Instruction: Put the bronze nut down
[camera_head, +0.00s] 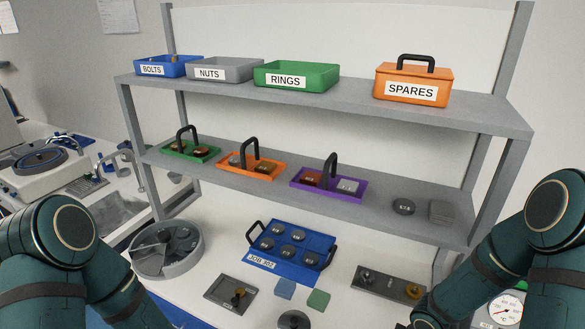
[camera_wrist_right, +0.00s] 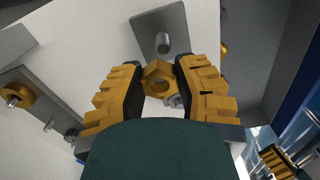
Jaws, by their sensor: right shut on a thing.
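The bronze nut (camera_wrist_right: 159,80) is a hexagonal ring in the right wrist view. My right gripper (camera_wrist_right: 159,73) is shut on it, with one ridged yellow finger on each side. A grey plate with a metal peg (camera_wrist_right: 163,43) shows beyond the nut, and the nut appears apart from the peg. In the head view my right arm enters at the right, and I cannot make out its fingertips. A ridged yellow and black gripper (camera_wrist_right: 278,160), seemingly my left, is cut off at the lower right of the right wrist view. Its opening is unclear.
A grey strip (camera_head: 385,284) carries a bronze nut (camera_head: 413,291). A small grey plate (camera_head: 222,301) stands left of the blue (camera_head: 285,289) and green (camera_head: 318,299) pads. The blue tray (camera_head: 279,271), round grey dish (camera_head: 192,264) and shelf (camera_head: 400,190) bound the bench.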

